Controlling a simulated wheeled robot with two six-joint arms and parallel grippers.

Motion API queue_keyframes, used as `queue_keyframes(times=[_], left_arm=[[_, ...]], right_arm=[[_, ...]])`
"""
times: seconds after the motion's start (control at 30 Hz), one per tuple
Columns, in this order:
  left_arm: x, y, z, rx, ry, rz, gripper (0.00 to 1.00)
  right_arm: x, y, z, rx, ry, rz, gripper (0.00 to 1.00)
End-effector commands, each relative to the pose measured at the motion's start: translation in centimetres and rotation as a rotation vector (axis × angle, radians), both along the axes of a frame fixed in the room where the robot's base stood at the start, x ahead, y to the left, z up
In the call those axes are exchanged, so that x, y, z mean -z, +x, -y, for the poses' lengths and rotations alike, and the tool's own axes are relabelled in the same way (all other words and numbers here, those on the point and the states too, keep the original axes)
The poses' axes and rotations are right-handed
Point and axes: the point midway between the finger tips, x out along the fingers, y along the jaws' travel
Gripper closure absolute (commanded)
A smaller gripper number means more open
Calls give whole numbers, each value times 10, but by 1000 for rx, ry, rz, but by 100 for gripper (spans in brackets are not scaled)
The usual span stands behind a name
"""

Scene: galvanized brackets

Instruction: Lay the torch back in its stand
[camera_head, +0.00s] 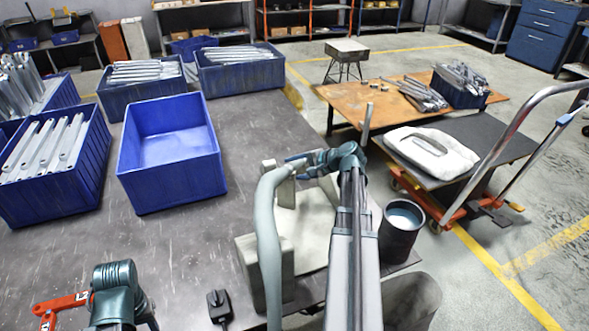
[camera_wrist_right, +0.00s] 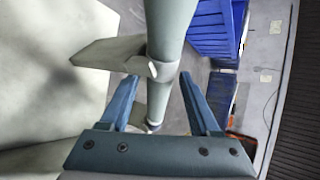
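The torch, a grey-green curved tube (camera_head: 266,225), runs up from the front edge and bends over toward my right gripper (camera_head: 296,166). In the right wrist view the tube (camera_wrist_right: 170,30) passes between the blue fingers of that gripper (camera_wrist_right: 158,82). A gap shows on its left side, so the fingers stand open around or above it. A beige notched cradle of the stand (camera_wrist_right: 105,55) is beside the tube's collar. In the head view a beige upright of the stand (camera_head: 286,192) is partly hidden. My left gripper (camera_head: 62,304), with red fingers, is low at the left; its opening is unclear.
An empty blue crate (camera_head: 170,190) stands left of the stand; other blue crates hold metal brackets (camera_head: 45,145). A dark bucket (camera_head: 402,232) is right of my right arm. A small black device (camera_head: 219,304) lies near the front edge. The dark tabletop is clear between crate and stand.

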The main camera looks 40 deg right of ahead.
Motion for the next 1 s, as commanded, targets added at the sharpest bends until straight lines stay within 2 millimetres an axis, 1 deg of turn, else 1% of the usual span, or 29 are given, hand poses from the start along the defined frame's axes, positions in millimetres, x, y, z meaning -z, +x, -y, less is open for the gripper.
queue_keyframes(times=[0.37,0.43,0.57,0.7,0.8,1.0], left_arm=[[1,0,0,0,0,0,55],[-5,0,0,0,0,0,55],[-20,0,0,0,0,0,55],[-36,0,0,0,0,0,55],[-48,0,0,-1,0,0,55],[-65,0,0,-1,0,0,55]], right_arm=[[1,0,0,0,0,0,27],[-5,-5,1,1,0,0,27],[-20,-23,8,4,0,0,27],[-36,-48,20,4,0,-1,27],[-48,-66,26,4,0,-1,27],[-65,-93,36,2,0,1,27]])
